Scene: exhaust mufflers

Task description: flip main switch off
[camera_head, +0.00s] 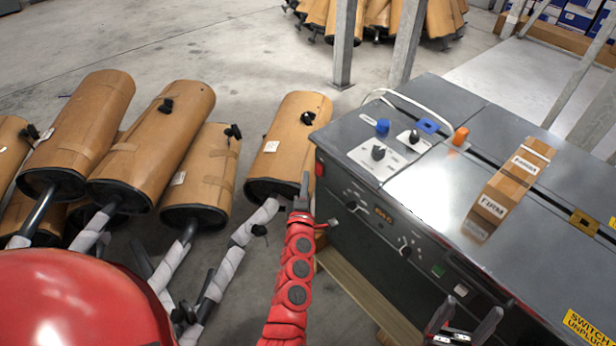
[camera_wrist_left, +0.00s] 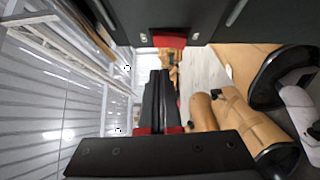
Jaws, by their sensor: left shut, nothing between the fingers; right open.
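A grey machine (camera_head: 440,195) with control knobs stands at the right in the head view. A small red part (camera_head: 319,163), which looks like the main switch, sits at its upper left front corner. A red part also shows at the machine's dark edge in the left wrist view (camera_wrist_left: 168,41); its on or off position cannot be told. My left gripper (camera_head: 304,183) is shut and empty, close to the left of the red part; contact cannot be told. Its closed fingers (camera_wrist_left: 159,76) point towards the red part in the wrist view. My right gripper (camera_head: 464,322) is open and empty by the front panel.
Several brown mufflers (camera_head: 155,145) with wrapped pipes lie on the floor at left, one (camera_head: 289,145) close to my left gripper. A taped box (camera_head: 510,190), a blue knob (camera_head: 382,127) and an orange knob (camera_head: 460,136) are on the machine top. Metal posts (camera_head: 343,45) stand behind.

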